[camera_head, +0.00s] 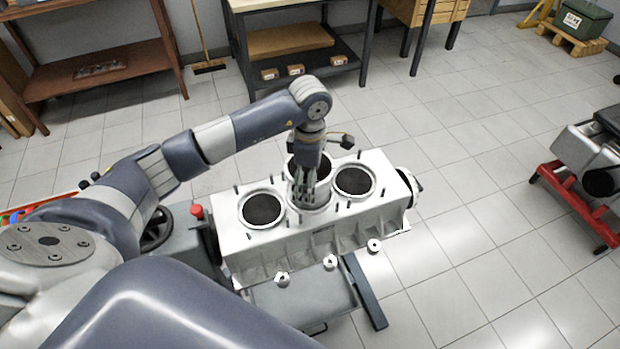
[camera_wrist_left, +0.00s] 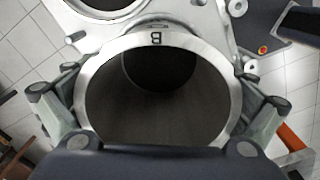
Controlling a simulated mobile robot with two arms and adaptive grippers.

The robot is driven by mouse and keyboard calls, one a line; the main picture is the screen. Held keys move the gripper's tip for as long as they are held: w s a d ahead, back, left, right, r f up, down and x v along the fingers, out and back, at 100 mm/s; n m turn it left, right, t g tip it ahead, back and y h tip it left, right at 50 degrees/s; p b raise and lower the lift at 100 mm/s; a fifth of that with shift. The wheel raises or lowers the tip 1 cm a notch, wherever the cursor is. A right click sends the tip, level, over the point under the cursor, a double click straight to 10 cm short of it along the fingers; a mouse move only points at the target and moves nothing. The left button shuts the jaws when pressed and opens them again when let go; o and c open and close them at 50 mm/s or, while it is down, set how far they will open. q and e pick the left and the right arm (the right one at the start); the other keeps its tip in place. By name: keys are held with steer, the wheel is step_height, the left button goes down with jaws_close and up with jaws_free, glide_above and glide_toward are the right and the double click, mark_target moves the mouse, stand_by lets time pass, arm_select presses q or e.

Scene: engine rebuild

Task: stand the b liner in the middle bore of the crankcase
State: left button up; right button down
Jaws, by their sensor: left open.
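The crankcase (camera_head: 345,237) is a long pale block with its bores facing up. The b liner (camera_wrist_left: 195,44), a grey cylinder with a B on its rim, fills the left wrist view. In the head view the liner (camera_head: 322,165) rises above the deck at the middle bore (camera_head: 312,207), partly hidden by my gripper; its lower end and how deep it sits cannot be told. My left gripper (camera_head: 304,188) is open, with its fingers spread on both sides of the liner. Contact cannot be told. My right gripper is not in view.
Dark round openings (camera_head: 262,209) and (camera_head: 353,181) flank the middle bore. Short studs stand around them on the deck. Several small pale round parts (camera_head: 330,262) lie along the crankcase's front. A red engine stand (camera_head: 575,205) is at the right; the floor between is clear.

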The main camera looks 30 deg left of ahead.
arm_select(q)
steer(key=shift+r+p, duration=0.55)
steer(key=shift+r, duration=0.8)
steer(key=shift+o, duration=0.4)
steer(key=shift+r, duration=0.15)
step_height(320, 180, up, 12)
